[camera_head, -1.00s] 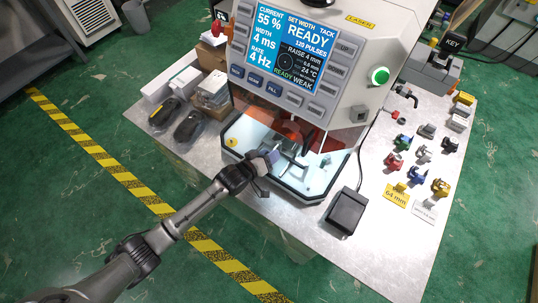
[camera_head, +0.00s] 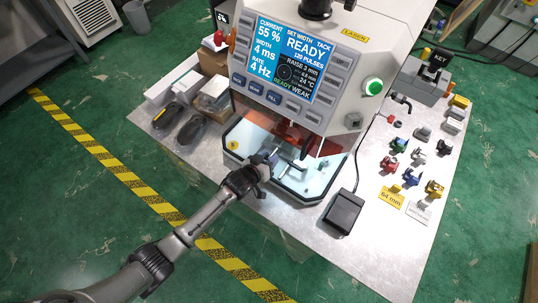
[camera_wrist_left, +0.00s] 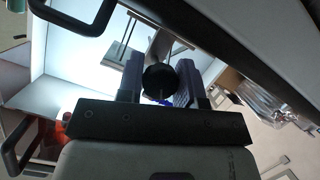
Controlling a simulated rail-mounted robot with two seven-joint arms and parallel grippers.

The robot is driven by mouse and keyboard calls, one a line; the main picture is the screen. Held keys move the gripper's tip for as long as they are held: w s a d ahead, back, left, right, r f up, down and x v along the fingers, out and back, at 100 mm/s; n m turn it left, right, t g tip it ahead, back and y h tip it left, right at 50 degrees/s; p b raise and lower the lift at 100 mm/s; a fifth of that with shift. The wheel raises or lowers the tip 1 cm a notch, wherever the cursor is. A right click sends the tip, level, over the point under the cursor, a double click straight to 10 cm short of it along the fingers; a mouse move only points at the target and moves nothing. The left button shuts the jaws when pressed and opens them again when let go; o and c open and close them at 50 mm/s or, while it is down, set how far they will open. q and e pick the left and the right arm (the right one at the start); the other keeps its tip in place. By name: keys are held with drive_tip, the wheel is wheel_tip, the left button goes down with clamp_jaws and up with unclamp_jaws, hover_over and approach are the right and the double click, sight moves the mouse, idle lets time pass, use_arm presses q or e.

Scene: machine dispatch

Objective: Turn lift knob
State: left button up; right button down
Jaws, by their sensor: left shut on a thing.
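The machine's screen (camera_head: 300,53) reads READY and RAISE 3 mm. My right gripper is not in view.
A black foot pedal (camera_head: 344,211) stands right of the chamber, with its cable running back. Several coloured clamps and a yellow 64 mm card (camera_head: 391,197) are on the table's right side. Two dark handheld items (camera_head: 190,130) and boxes lie at left.

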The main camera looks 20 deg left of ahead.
use_arm(q)
drive_tip(key=shift+d+m+y+p, duration=0.1)
drive_tip(key=shift+m+y+p, duration=0.3)
drive_tip(key=shift+m, duration=0.5)
drive_tip(key=shift+m+t+y, duration=0.3)
drive_tip(key=shift+m+y, duration=0.3)
drive_tip(key=shift+m, duration=0.4)
drive_tip(key=o, duration=0.9)
drive_tip(key=p+v, duration=0.1)
drive_tip(key=v, duration=1.2)
drive_tip(key=shift+s+p, duration=0.35)
drive_tip(key=shift+s, duration=0.05)
